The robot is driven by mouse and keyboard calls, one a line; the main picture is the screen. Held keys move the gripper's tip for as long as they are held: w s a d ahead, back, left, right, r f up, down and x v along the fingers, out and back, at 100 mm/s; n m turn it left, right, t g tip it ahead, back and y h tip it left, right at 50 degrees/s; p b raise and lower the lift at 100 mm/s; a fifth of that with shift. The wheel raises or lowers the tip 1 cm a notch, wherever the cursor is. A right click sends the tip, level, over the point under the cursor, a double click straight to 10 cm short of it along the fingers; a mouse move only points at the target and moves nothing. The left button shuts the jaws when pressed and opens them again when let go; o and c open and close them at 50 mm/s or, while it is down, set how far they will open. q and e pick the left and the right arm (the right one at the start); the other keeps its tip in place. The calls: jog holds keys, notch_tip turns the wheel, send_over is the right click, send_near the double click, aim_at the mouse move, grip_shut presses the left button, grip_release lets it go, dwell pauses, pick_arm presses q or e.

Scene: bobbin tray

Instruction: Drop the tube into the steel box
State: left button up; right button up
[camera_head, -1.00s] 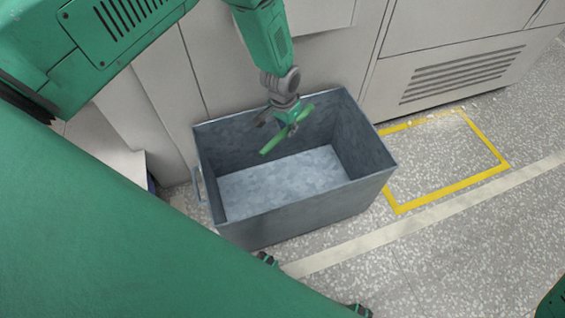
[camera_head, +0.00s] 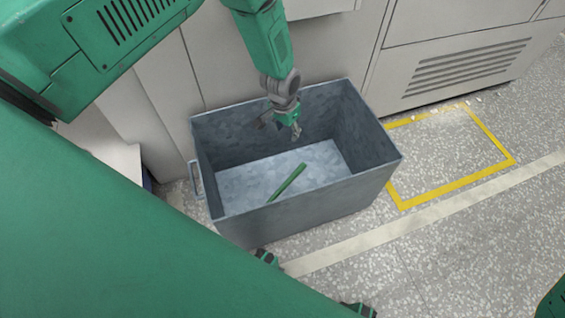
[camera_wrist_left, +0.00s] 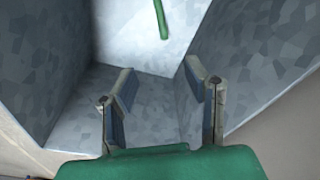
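The green tube (camera_head: 287,183) is inside the steel box (camera_head: 300,207), low down over its pale floor; I cannot tell whether it rests there or is still falling. It lies slanted, with its lower end hidden behind the near wall. My left gripper (camera_head: 294,131) hangs over the far part of the box, apart from the tube. In the left wrist view, the left gripper's fingers (camera_wrist_left: 159,92) are spread with nothing between them, and the tube (camera_wrist_left: 161,18) shows beyond them near the top. My right gripper does not clearly show.
Pale cabinets (camera_head: 465,73) stand behind the box. A yellow floor outline (camera_head: 455,186) lies to its right with clear floor inside. A pale stripe (camera_head: 440,212) runs across the speckled floor. The box has a side handle (camera_head: 195,180) at left.

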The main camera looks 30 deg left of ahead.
pick_arm(q)
notch_tip(320, 180, up, 12)
jog(key=s, duration=0.1)
jog(key=shift+s+a, duration=0.15)
dwell(0.3)
jog(key=shift+f, duration=0.1)
